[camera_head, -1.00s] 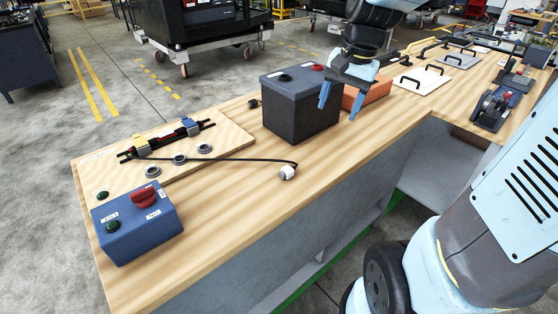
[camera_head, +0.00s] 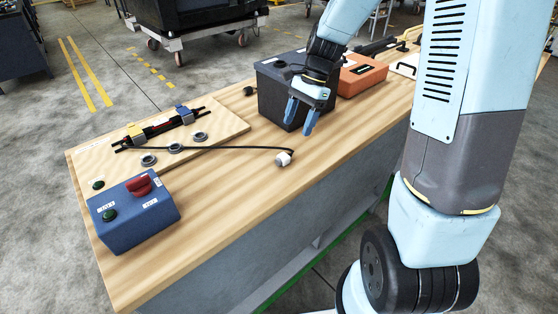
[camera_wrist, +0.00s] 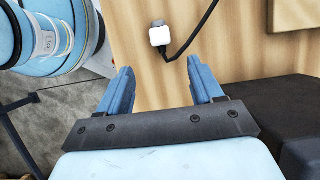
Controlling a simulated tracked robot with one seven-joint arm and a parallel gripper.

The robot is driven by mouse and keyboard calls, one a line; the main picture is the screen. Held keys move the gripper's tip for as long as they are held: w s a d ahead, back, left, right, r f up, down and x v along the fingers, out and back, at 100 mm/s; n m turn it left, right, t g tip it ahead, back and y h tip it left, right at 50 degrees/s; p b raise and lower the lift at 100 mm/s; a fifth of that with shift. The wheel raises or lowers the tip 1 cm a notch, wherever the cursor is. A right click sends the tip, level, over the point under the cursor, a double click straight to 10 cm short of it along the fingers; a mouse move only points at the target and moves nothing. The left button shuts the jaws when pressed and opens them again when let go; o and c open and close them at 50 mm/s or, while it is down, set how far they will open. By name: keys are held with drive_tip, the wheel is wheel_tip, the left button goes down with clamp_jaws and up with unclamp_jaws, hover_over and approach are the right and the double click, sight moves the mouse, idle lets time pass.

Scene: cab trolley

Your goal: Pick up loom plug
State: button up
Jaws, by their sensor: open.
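The loom plug (camera_head: 283,158) is a small white block on the end of a black cable. It lies on the wooden bench top near its front edge. In the wrist view the plug (camera_wrist: 159,36) lies beyond the fingertips, between their lines, with the cable leaving to its upper right. My gripper (camera_head: 306,117) is open and empty, above the bench, up and to the right of the plug in the head view. Its two blue fingers (camera_wrist: 163,84) show apart in the wrist view, not touching the plug.
A dark battery-like box (camera_head: 273,98) stands close behind my gripper, with an orange case (camera_head: 362,76) to its right. The cable runs left to a wooden board (camera_head: 222,124) with clips and rings. A blue switch box (camera_head: 133,215) stands at the near left. Bench top around the plug is clear.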

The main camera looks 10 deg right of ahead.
hover_over(285, 155)
drive_tip(key=w+d, duration=0.2)
drive_tip(key=d, duration=0.1)
drive_tip(key=f, duration=0.4)
drive_tip(key=shift+s+a+f, duration=0.2)
drive_tip(key=shift+a+f, duration=0.05)
drive_tip(key=shift+f, duration=0.1)
drive_tip(key=shift+a+x, duration=0.15)
drive_tip(key=shift+x, duration=1.15)
drive_tip(key=shift+a+x, duration=0.1)
drive_tip(key=shift+x, duration=1.15)
drive_tip(key=shift+s+r, duration=0.1)
clamp_jaws()
drive_tip(key=shift+r, duration=0.1)
